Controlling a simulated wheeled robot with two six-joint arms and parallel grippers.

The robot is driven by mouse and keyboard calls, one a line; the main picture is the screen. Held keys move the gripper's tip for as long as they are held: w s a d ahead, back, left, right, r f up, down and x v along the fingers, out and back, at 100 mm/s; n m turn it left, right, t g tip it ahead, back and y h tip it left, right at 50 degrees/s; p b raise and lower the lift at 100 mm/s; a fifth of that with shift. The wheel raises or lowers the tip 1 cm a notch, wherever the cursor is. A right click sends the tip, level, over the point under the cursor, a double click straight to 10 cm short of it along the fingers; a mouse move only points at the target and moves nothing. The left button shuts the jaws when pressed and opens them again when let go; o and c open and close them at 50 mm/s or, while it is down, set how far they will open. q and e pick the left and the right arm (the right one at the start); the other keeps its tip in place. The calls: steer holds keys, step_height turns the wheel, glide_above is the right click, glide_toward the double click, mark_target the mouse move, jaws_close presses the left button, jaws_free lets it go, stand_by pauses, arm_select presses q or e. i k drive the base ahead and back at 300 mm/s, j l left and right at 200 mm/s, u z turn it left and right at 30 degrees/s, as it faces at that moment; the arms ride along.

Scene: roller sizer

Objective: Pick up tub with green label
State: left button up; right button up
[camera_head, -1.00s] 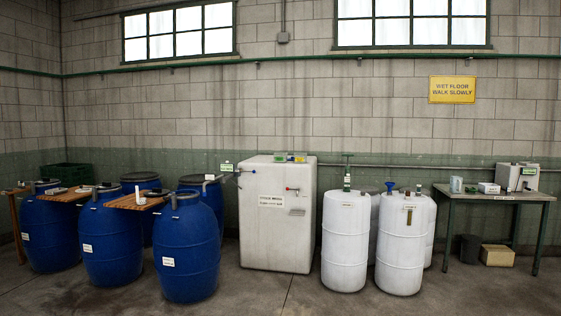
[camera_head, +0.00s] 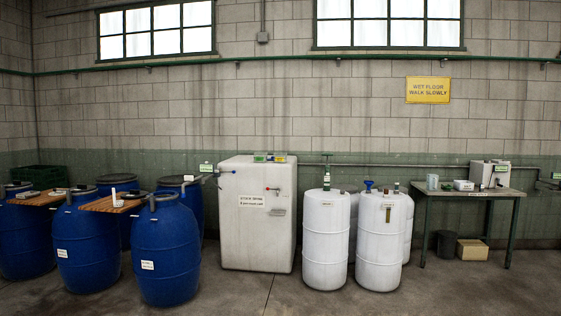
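On top of the large white tank (camera_head: 240,240) stand small tubs side by side. Neither of my grippers is in view.
Blue barrels (camera_head: 165,258) stand at left, with wooden boards (camera_head: 112,204) across their tops. White drums (camera_head: 325,242) stand right of the tank. A green table (camera_head: 468,192) at right holds a grey machine (camera_head: 490,173), with a cardboard box (camera_head: 473,250) below. The front floor is clear.

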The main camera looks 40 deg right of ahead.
mark_target(258, 157)
steer(key=i+l+z, duration=0.6)
steer(key=i, duration=0.3)
steer(key=i+l+z, duration=0.35)
steer(key=i+j+z, duration=0.1)
steer(key=i+z, duration=0.2)
steer(key=i, duration=3.7)
